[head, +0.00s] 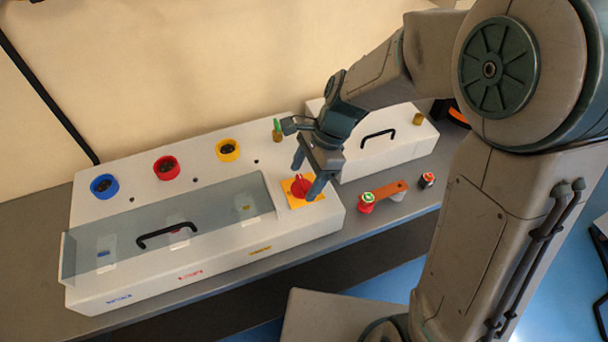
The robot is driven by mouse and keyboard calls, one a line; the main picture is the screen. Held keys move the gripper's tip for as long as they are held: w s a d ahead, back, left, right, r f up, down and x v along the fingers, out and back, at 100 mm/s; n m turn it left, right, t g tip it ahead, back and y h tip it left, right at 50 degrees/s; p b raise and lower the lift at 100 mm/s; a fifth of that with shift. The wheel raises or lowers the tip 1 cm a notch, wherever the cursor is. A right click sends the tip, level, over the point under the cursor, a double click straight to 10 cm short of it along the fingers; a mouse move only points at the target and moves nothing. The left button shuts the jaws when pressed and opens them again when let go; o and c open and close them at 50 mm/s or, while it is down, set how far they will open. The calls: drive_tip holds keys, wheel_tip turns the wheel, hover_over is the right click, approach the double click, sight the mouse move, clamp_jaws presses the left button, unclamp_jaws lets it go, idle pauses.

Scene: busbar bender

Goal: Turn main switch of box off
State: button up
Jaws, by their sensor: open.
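The long white box (230,264) lies on the grey bench. Its main switch, a red rotary knob (300,188) on a yellow square plate (288,184), is at the right end of the box top. My gripper (305,184) is open, its fingers pointing down on either side of the red knob. One finger is at the upper left of the knob, the other at its lower right. Whether the fingers touch the knob cannot be told. Part of the knob and plate is hidden by the near finger.
A clear cover (165,235) with a black handle spans the box's front. Blue (104,186), red (166,167) and yellow (227,150) rings stand behind it. A smaller white box (390,150) is to the right. An orange-brown bar (388,190) with red-and-green-topped parts lies on the bench.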

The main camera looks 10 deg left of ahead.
drive_tip(key=shift+s+a+f, duration=0.1)
drive_tip(key=shift+f, duration=0.2)
drive_tip(key=c, duration=1)
